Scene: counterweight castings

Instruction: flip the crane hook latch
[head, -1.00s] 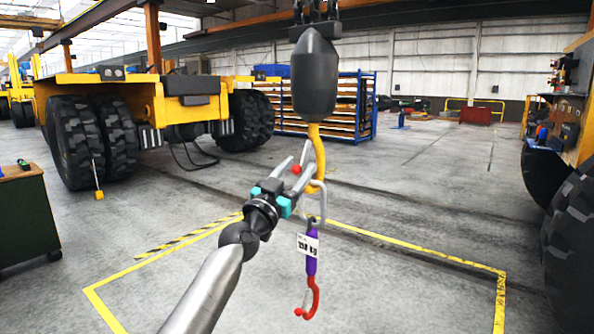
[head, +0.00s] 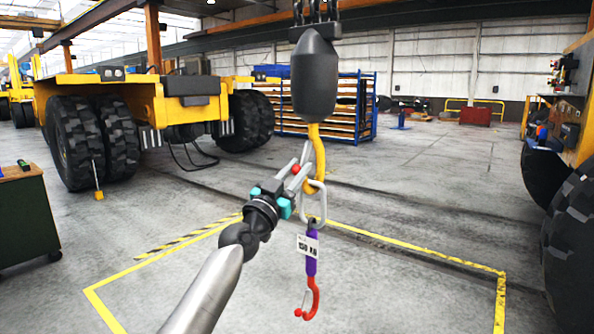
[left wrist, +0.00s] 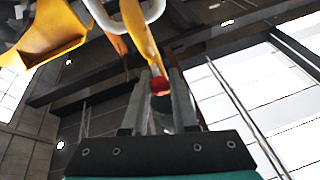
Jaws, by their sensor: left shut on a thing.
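The yellow crane hook (head: 318,152) hangs below a dark, rounded hook block (head: 313,75). A grey oval link (head: 324,202) hangs in the hook. Below it is a purple sling (head: 311,245) with a white tag and a red lower hook (head: 313,297). In the left wrist view, the latch's red knob (left wrist: 160,84) sits between the fingertips. The fingers hide much of the latch. My right gripper is not in view.
Yellow floor tape (head: 420,252) marks an area under the hook. A yellow vehicle (head: 175,100) with large tyres stands at the back left. A green cabinet (head: 28,220) is at the left edge, and a big tyre (head: 570,235) is at the right. Space around the hook is clear.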

